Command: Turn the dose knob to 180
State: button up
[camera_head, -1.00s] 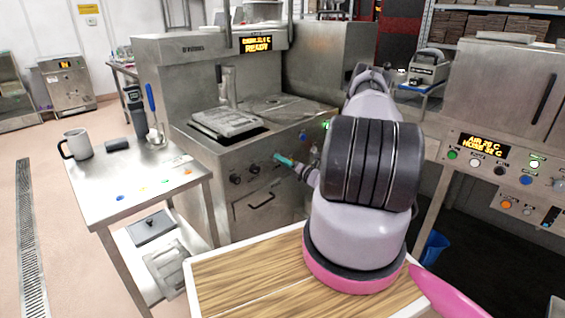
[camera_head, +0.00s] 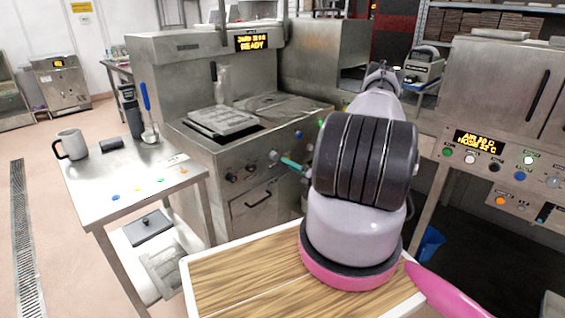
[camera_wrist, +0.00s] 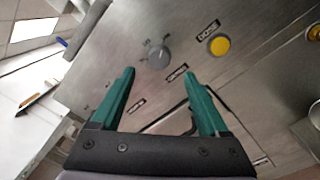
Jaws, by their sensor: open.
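A grey round knob (camera_wrist: 158,57) with scale marks around it sits on the steel front panel in the wrist view. A label lies below it, but I cannot read its text or the knob's setting surely. My gripper (camera_wrist: 160,74) is open, its two teal fingers pointing at the panel. The knob shows beyond and between the fingertips, and nothing is held. In the head view my gripper (camera_head: 291,163) is in front of the machine's panel, just right of a round knob (camera_head: 273,156).
A yellow button (camera_wrist: 219,45) with a label is right of the knob. A steel side table (camera_head: 100,190) with a mug (camera_head: 71,144) stands left. A wooden top (camera_head: 235,279) is in front.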

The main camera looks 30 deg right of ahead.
jog(key=shift+v, duration=2.05)
jog(key=s+a+r+n+g+y, duration=0.15)
jog(key=a+r+n+g, duration=0.25)
jog(key=a+r+n, duration=0.45)
jog(key=a+r+n+g+y, duration=0.3)
jog(key=r+n+g, duration=0.2)
jog(key=r, duration=0.6)
jog(key=s+a+r+n+g+y, duration=0.15)
jog(key=a+r+n+g, duration=0.25)
jog(key=a+r+n, duration=0.4)
jog(key=s+a+r+n+t+h, duration=0.2)
jog(key=s+r+n+h, duration=0.8)
jog(key=s+r+n, duration=0.6)
jog(key=s+a+r, duration=0.1)
jog(key=s+r, duration=0.5)
jog(key=s, duration=0.1)
jog(key=shift+s+r+t+h, duration=0.2)
jog(key=shift+t+h, duration=0.1)
jog(key=shift+t, duration=0.1)
